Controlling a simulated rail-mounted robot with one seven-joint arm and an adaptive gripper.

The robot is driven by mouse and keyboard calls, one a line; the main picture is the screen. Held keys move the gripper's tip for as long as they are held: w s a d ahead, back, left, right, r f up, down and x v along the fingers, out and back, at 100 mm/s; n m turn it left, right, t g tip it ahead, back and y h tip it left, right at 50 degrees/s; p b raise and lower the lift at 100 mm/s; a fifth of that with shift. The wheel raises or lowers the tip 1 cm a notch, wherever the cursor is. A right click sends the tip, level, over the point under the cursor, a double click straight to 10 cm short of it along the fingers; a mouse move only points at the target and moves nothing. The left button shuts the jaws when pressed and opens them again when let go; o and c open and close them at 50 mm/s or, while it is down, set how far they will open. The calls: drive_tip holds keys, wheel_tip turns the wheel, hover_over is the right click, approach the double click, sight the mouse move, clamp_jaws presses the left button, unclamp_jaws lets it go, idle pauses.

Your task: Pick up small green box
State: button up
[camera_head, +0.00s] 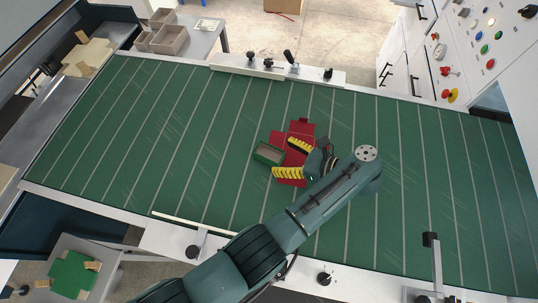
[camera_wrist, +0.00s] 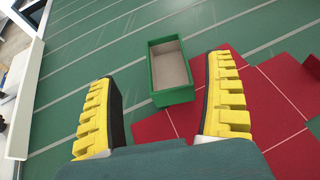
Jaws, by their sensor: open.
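The small green box (camera_head: 268,154) is open-topped with a pale beige inside and sits on the green conveyor belt. In the wrist view the green box (camera_wrist: 155,84) lies ahead of my fingertips, upper middle, its near end close to the gap between them. My gripper (camera_head: 285,157) is open, with yellow ribbed fingers spread apart. The wrist view shows my gripper (camera_wrist: 163,100) with nothing between the fingers. A flat red box blank (camera_head: 302,129) lies beside the green box, partly hidden under my gripper; the red blank (camera_wrist: 262,108) also fills the right of the wrist view.
The green belt (camera_head: 110,130) with pale lines is mostly clear around the box. A white rail with black knobs (camera_head: 275,68) runs along the far edge. A control panel (camera_head: 480,45) stands at the back right.

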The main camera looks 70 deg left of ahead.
sight(257, 148)
drive_tip(key=shift+s+a+f+b, duration=0.45)
drive_tip(key=shift+s+f+b, duration=0.05)
drive_tip(key=shift+f+b, duration=0.2)
drive_tip(key=shift+s+a+b, duration=0.45)
drive_tip(key=shift+b, duration=0.05)
drive_tip(key=a+f+b, duration=0.1)
drive_tip(key=b, duration=0.1)
drive_tip(key=s+a+f+b, duration=0.1)
drive_tip(key=b, duration=0.2)
drive_tip(key=shift+s+a, duration=0.1)
drive_tip(key=shift+s, duration=0.15)
drive_tip(key=shift+s+a, duration=0.8)
drive_tip(key=c, duration=1.1)
